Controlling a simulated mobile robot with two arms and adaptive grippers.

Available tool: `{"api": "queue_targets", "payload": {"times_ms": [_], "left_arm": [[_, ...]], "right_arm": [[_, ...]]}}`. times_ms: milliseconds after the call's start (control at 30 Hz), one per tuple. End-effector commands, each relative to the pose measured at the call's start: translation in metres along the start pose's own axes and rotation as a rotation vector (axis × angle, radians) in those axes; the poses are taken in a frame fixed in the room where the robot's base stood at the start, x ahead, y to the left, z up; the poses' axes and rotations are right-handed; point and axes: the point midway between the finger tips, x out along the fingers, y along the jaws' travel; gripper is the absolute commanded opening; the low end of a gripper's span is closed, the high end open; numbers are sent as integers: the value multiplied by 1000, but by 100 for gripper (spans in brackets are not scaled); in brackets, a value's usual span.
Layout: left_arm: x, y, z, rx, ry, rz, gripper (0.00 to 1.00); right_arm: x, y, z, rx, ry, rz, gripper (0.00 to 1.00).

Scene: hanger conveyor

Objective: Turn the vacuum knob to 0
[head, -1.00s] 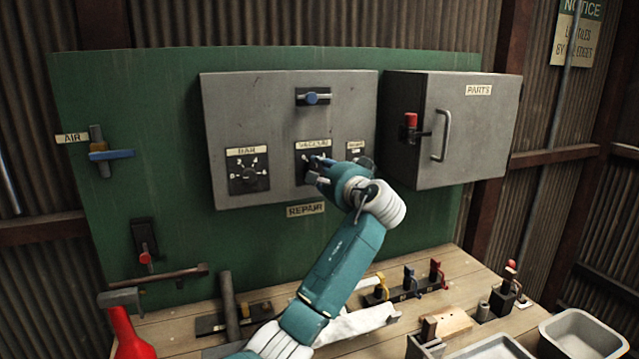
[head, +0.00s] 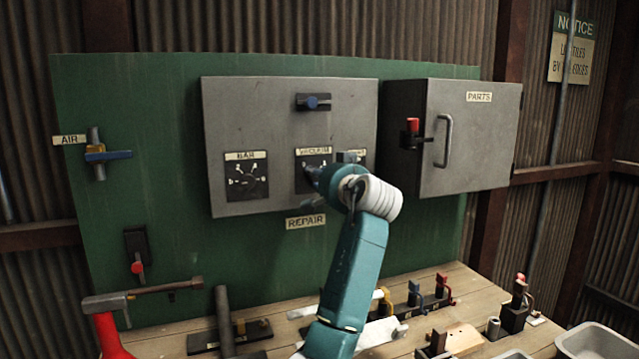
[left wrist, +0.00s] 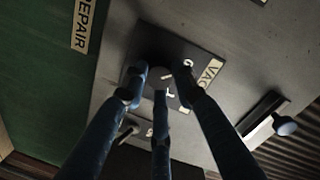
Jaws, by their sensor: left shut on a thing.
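The vacuum knob (left wrist: 160,77) sits on a dark dial plate, in the left wrist view under the partly covered "VAC…" label (left wrist: 211,72). In the head view the dial plate (head: 314,157) is on the grey panel, and my gripper hides the knob. My left gripper (head: 318,180) is at this dial. In the left wrist view the fingers of my left gripper (left wrist: 160,82) close around the knob from several sides. The knob's pointer and the 0 mark cannot be read clearly. My right gripper is in neither view.
A blue-knobbed switch (head: 313,102) is above. The parts cabinet (head: 470,140) stands out at right. A workbench (head: 280,312) with tools is below.

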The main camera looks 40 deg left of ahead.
Motion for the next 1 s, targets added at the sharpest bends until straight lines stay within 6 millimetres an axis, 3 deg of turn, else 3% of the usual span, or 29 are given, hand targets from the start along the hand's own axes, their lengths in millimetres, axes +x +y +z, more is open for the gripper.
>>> {"api": "queue_targets", "payload": {"times_ms": [600,633,700,1000], "left_arm": [[0,0,-1,-44,4,3,1],[0,-1,-1,-44,4,3,29],[0,-1,-1,-44,4,3,43],[-1,0,0,-42,3,3,46]], "right_arm": [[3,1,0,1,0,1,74],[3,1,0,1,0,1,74],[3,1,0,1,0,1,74],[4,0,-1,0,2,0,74]]}}
